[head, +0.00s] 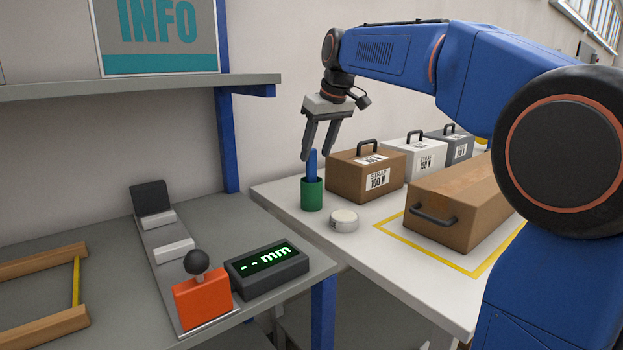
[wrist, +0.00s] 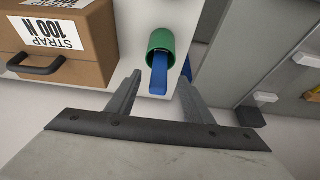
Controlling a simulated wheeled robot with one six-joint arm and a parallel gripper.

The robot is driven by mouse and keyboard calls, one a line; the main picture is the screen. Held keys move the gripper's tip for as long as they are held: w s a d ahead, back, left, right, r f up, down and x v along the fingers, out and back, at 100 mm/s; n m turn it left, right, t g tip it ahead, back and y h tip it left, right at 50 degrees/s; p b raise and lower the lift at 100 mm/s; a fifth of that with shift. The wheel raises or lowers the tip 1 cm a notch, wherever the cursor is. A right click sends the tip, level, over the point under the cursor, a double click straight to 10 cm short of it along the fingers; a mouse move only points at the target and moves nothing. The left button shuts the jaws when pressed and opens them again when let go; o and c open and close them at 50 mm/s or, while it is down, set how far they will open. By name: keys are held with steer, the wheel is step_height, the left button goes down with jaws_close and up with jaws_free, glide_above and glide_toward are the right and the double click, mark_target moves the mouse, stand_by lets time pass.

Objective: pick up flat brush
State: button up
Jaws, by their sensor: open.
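The flat brush shows as a blue handle (head: 312,164) standing up out of a green cup (head: 312,194) on the white table. Its lower end is hidden inside the cup. In the wrist view the blue handle (wrist: 158,76) and the green cup (wrist: 163,42) lie ahead of the fingers. My gripper (head: 318,156) is open and points down just above the cup. In the wrist view my gripper (wrist: 160,85) has one finger on each side of the line to the handle, and nothing is held.
A round white tin (head: 344,221) stands right of the cup. A brown STRAP 100 N case (head: 365,178) stands close behind it, with more cases and a long brown box (head: 455,205) further right. A grey bench with a mm display (head: 266,270) is at left.

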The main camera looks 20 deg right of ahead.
mark_target(313, 157)
steer(key=shift+w+x, duration=0.1)
steer(key=shift+x, duration=1.3)
steer(key=shift+w+x, duration=0.15)
steer(key=shift+x, duration=1.3)
steer(key=shift+r, duration=0.1)
steer(key=c, duration=1.1)
